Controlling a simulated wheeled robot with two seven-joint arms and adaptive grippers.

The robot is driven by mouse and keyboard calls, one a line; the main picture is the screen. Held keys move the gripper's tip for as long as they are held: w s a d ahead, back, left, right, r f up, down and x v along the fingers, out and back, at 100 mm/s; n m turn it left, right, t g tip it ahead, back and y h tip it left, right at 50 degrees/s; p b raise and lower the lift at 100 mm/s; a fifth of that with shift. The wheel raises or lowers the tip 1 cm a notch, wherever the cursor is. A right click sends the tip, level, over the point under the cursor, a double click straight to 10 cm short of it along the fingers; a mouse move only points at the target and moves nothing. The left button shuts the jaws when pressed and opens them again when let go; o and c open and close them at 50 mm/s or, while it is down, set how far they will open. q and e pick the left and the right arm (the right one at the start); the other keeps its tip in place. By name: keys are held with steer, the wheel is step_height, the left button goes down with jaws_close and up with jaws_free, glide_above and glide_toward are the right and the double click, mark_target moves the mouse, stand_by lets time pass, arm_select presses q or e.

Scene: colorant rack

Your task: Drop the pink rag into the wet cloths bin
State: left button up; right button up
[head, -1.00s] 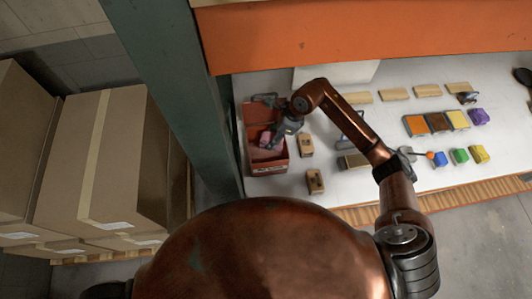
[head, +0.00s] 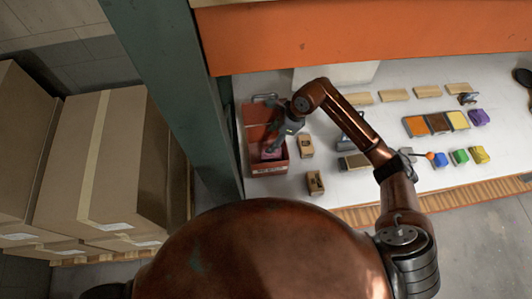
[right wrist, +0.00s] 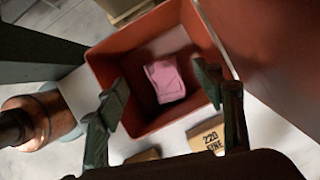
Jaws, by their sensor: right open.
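The pink rag (right wrist: 165,80) lies on the floor of the red bin in the right wrist view, apart from the fingers. In the head view the rag (head: 271,153) shows as a small pink patch inside the bin. The red bin (head: 268,170) stands on the white shelf beside the green post, and its rim (right wrist: 105,50) shows in the right wrist view. My right gripper (head: 277,143) is over the bin, and its two fingers (right wrist: 165,98) are spread with nothing between them. My left gripper is not in view.
Two labelled tan blocks (head: 306,146) (head: 315,183) stand just right of the bin. The green post (head: 180,90) rises close on the left, and an orange beam (head: 360,35) crosses above. Colour trays and several coloured blocks sit farther right. Cardboard boxes (head: 100,160) are stacked at left.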

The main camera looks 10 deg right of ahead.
steer(key=v, duration=1.1)
steer(key=shift+d, duration=0.2)
steer(key=shift+r, duration=0.1)
steer(key=shift+s, duration=0.1)
